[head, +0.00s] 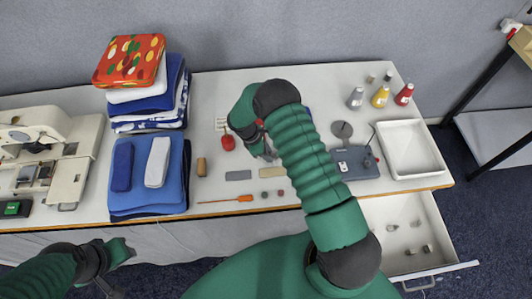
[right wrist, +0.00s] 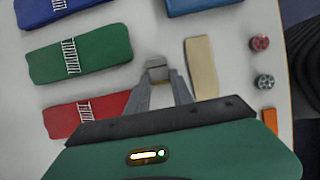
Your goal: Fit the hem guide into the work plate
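My right gripper (right wrist: 160,88) is shut on a small grey metal block, taken to be the hem guide (right wrist: 156,66), above the table. In the head view this gripper (head: 267,153) is over the table's middle, partly hidden by my arm. The blue-grey plate, taken to be the work plate (head: 350,165), lies to its right and carries a dark knob and a thin rod. Part of a blue body, probably that plate, shows at the right wrist view's top edge (right wrist: 200,6). My left gripper (head: 106,287) is low at the left, before the table; its fingers are unclear.
Beneath the right gripper lie green (right wrist: 80,58) and red (right wrist: 85,113) pieces and a beige strip (right wrist: 201,67). Bobbins (head: 280,193) and an orange screwdriver (head: 243,199) lie near the front edge. A white tray (head: 441,168) stands right, above an open drawer (head: 440,235). Folded cloths are left.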

